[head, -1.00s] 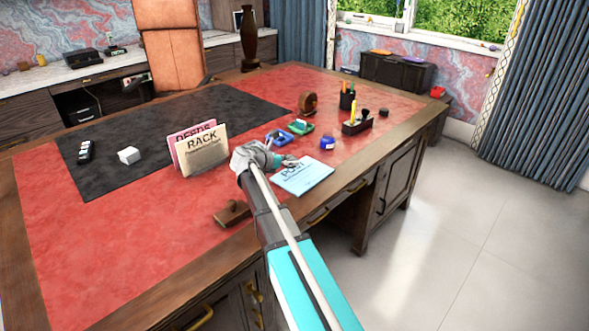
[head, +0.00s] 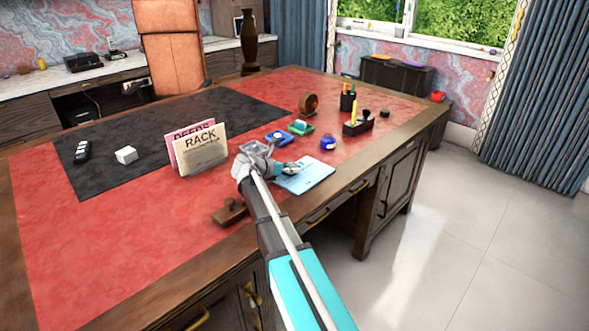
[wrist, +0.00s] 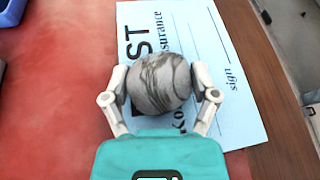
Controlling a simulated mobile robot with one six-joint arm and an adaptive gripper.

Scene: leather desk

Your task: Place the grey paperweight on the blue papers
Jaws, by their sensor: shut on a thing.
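The grey paperweight (wrist: 160,84) is a round, marbled stone. In the wrist view it sits between the two fingers of my gripper (wrist: 160,88), which is shut on it. The blue papers (wrist: 222,95) lie flat behind it in that view, with black printing partly covered by the stone. In the head view the papers (head: 308,177) lie near the desk's front edge, and my gripper (head: 294,170) is over their left part. The paperweight is hard to make out there. I cannot tell whether it touches the papers.
A rack of folders (head: 203,150) stands left of my gripper. A wooden stamp (head: 230,211) lies nearer the front edge. Bare red leather (head: 120,235) is free at left.

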